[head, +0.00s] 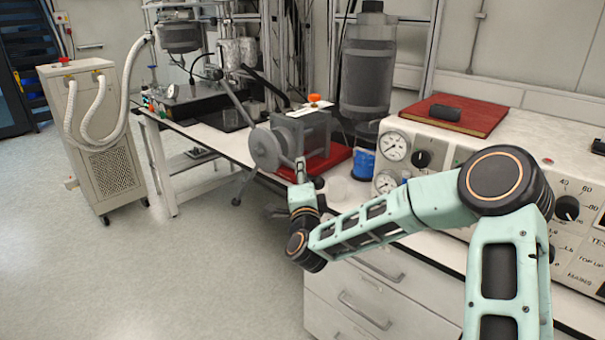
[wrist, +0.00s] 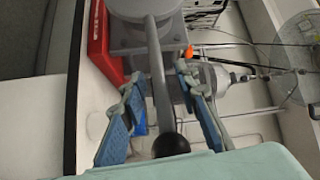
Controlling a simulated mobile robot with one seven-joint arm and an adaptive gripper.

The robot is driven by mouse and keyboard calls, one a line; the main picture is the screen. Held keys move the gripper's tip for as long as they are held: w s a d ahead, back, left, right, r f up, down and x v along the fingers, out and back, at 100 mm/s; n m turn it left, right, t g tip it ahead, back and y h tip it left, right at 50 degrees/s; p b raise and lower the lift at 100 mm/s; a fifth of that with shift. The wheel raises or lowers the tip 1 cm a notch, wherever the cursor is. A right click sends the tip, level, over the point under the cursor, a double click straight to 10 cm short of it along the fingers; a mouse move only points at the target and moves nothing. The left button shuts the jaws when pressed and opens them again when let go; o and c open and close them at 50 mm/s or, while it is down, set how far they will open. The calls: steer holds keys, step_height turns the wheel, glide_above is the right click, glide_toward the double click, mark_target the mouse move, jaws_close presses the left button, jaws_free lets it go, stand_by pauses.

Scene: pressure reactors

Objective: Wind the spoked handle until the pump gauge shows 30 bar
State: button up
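The pump (head: 308,128) is a grey block with a round hub (head: 265,149) facing left. Its spoked handle (head: 236,103) has one long grey spoke reaching up and left from the hub. In the wrist view, a grey spoke (wrist: 157,75) ends in a black ball knob (wrist: 170,145). My gripper (wrist: 160,82) is open, its blue-padded fingers on either side of this spoke, with gaps visible.
The pump stands on a red board (head: 325,162) on the white bench. A blue-banded container (head: 363,162) and clear glassware (head: 338,188) stand close to its right. A control panel (head: 450,150) lies beyond my forearm.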

steer(key=shift+c, duration=0.6)
jaws_close()
steer(key=shift+f, duration=0.1)
